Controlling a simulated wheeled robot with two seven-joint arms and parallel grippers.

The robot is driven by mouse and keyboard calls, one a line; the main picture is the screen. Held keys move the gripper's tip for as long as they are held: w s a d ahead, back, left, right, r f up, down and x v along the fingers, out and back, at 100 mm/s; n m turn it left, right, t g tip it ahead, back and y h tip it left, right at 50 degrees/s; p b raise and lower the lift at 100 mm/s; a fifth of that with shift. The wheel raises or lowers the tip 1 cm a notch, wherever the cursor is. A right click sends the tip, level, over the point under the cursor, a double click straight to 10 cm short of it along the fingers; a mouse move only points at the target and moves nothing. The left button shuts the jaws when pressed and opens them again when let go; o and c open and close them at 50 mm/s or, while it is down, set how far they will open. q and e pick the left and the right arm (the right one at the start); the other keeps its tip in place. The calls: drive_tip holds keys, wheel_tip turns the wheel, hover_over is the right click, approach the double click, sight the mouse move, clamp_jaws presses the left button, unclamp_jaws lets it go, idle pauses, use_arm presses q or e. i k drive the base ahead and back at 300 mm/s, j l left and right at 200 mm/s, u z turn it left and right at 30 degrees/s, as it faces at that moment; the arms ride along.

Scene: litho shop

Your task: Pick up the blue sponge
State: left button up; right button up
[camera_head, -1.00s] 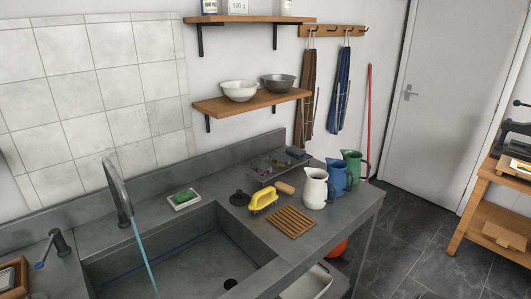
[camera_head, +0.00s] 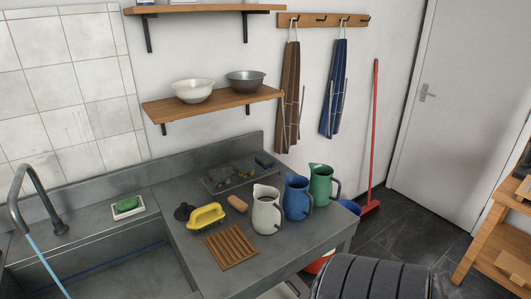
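No clearly recognisable blue sponge shows. A small dark blue item (camera_head: 265,161) sits at the right end of the shallow grey tray (camera_head: 212,187) at the back of the counter; it is too small to tell whether it is a sponge. The tray also holds small coloured pieces. Neither gripper is in view.
White (camera_head: 266,212), blue (camera_head: 297,198) and green (camera_head: 320,184) jugs stand in front of the tray's right side. A wooden slatted rack (camera_head: 230,247) lies near the counter's front. The sink and faucet (camera_head: 33,195) are left. A shelf (camera_head: 215,105) with two bowls hangs above.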

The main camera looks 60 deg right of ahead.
sight(267, 162)
drive_tip(key=k+l, duration=0.2)
drive_tip(key=l, duration=0.25)
drive_tip(key=k+l, duration=0.15)
drive_tip(key=l, duration=0.25)
drive_tip(key=k+l+u, duration=0.1)
drive_tip(key=l, duration=0.35)
drive_tip(key=k+l, duration=0.5)
drive_tip(key=l, duration=0.35)
drive_tip(key=u, duration=0.05)
